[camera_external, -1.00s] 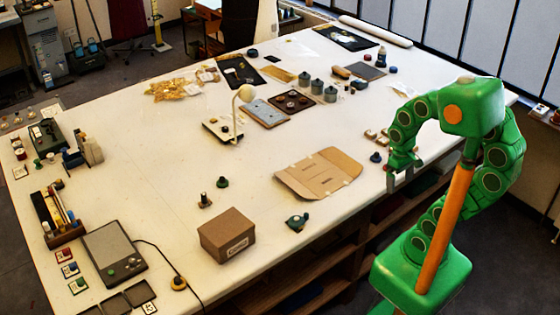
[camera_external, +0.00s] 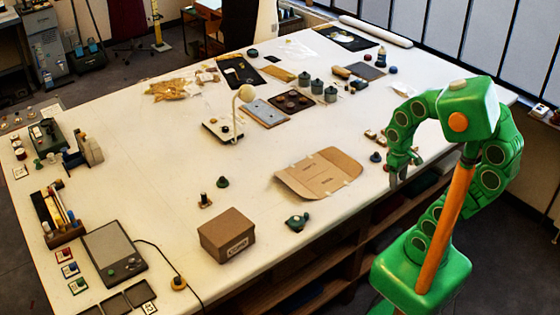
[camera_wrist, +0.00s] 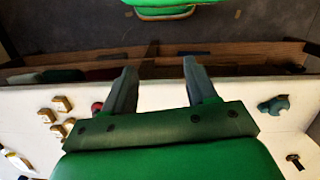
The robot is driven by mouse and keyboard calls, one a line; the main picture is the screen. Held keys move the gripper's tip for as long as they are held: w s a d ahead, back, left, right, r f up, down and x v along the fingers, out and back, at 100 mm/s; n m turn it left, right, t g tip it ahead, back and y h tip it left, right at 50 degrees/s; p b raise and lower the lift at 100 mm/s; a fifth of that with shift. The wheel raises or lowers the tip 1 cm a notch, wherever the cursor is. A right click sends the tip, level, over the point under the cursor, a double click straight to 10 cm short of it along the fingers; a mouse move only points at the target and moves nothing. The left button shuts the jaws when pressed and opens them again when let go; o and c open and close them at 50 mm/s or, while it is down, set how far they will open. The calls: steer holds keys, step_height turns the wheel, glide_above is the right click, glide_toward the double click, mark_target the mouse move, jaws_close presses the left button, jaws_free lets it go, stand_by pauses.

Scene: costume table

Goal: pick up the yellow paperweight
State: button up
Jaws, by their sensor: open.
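A small round yellow object with a dark top (camera_external: 179,283) stands at the near left of the table in the external view, by a black cable. It may be the yellow paperweight, but its size keeps me from being sure. My gripper (camera_external: 398,181) is at the table's right edge, far from that object. In the wrist view my gripper (camera_wrist: 159,75) has its two fingers apart with nothing between them. No clear yellow paperweight shows in the wrist view.
A flat cardboard piece (camera_external: 318,174), a cardboard box (camera_external: 227,235) and a teal object (camera_external: 297,222) lie left of my gripper. Small tan blocks (camera_wrist: 60,104) and a partly hidden red object (camera_wrist: 97,107) are near it. Shelves (camera_external: 310,275) sit below the edge.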

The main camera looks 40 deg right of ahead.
steer(key=w+a+r+n+t+h, duration=0.15)
steer(key=w+n, duration=0.25)
steer(key=w, duration=0.5)
steer(key=w+a+n+t, duration=0.1)
steer(key=w+n+t, duration=0.25)
steer(key=w, duration=0.55)
steer(key=w+a+r+n+t+h, duration=0.1)
steer(key=w+a+n, duration=0.1)
steer(key=w+n, duration=0.5)
steer(key=w+a+r+n+t+y, duration=0.1)
steer(key=w+a+r+n+t, duration=0.3)
steer(key=w+a, duration=0.6)
steer(key=w+a+n+t+y, duration=0.2)
steer(key=w+a+n, duration=0.5)
steer(key=a, duration=0.5)
steer(key=w+a+f+n+t+y, duration=0.15)
steer(key=a+n+y, duration=0.4)
steer(key=a, duration=1.15)
steer(key=n+g+y, duration=0.7)
steer(key=n, duration=1)
glide_above(178, 278)
steer(key=s+d, duration=0.1)
steer(key=d, duration=0.1)
step_height(178, 278, down, 13)
steer(key=shift+f, duration=2.65)
steer(key=shift+t+x, duration=0.25)
steer(key=shift+x, duration=1.1)
steer(key=shift+w+r, duration=0.1)
steer(key=shift+r, duration=0.05)
